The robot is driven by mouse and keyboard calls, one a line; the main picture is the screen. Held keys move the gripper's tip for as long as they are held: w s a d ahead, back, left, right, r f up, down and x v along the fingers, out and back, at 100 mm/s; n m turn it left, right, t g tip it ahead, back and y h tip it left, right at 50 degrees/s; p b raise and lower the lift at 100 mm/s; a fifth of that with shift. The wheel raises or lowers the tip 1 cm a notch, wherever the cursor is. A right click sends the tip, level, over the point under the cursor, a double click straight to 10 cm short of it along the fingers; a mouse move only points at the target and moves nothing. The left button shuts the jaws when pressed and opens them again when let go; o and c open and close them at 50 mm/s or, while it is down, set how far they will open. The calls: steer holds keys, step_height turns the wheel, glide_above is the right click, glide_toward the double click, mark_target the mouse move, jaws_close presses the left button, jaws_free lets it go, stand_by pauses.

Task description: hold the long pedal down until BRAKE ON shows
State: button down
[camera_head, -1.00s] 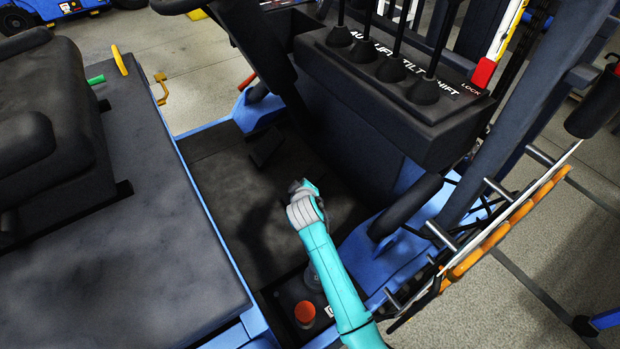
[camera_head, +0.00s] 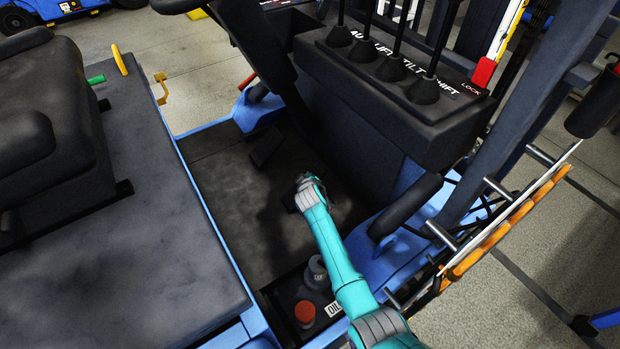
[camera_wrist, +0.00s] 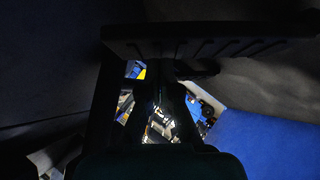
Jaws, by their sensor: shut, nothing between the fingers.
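My gripper (camera_head: 309,180) is down in the dark footwell, partly hidden by my wrist; its fingers are shut and empty. In the wrist view a dark plate with slots (camera_wrist: 200,45), which looks like a pedal, lies across the top, close to the dark gripper (camera_wrist: 172,80). I cannot tell whether they touch or whether the plate is pressed. In the head view a small dark pedal (camera_head: 266,146) stands farther up and left in the footwell, apart from my gripper. Another dark edge beside my gripper is mostly hidden. No BRAKE ON sign is visible.
The lever console (camera_head: 400,90) overhangs the footwell on the right, with a black curved bar (camera_head: 405,207) below it. A red knob (camera_head: 305,312) and a grey cap (camera_head: 317,270) sit near my arm. The seat deck (camera_head: 130,240) is left; the footwell floor (camera_head: 240,215) is clear there.

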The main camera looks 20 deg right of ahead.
steer(key=shift+w+d+f, duration=0.1)
steer(key=shift+d+f, duration=0.2)
steer(key=shift+f, duration=0.05)
steer(key=shift+d, duration=0.1)
